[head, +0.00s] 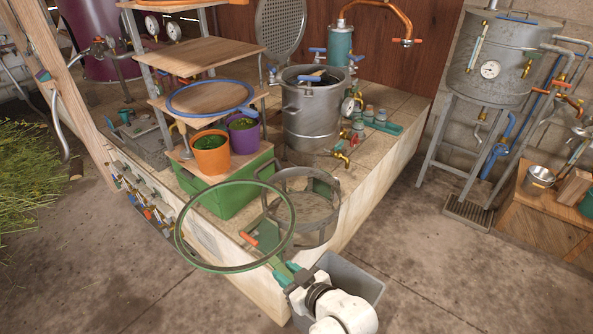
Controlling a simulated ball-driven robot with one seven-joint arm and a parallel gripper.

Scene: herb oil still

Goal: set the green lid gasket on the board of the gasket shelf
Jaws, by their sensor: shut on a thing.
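The green lid gasket (178,233) is a large thin ring, held out in the air in front of the tiled bench, at the lower middle of the head view. My gripper (282,268) is shut on its near right edge. The ring looks tilted toward me, and the bench corner shows through it. The gasket shelf has grey posts and wooden boards at several heights. Its middle board (205,55) is bare. A blue ring gasket (178,93) with a tab lies on the lower board (158,103). The top board (160,3) is cut off by the picture edge.
A green crate (232,195), an orange pot (211,160) and a purple pot (244,137) of herbs stand below the shelf. A steel pot (311,118) stands right of it. A wire basket (318,222) is behind my gripper. Open floor (430,270) lies right.

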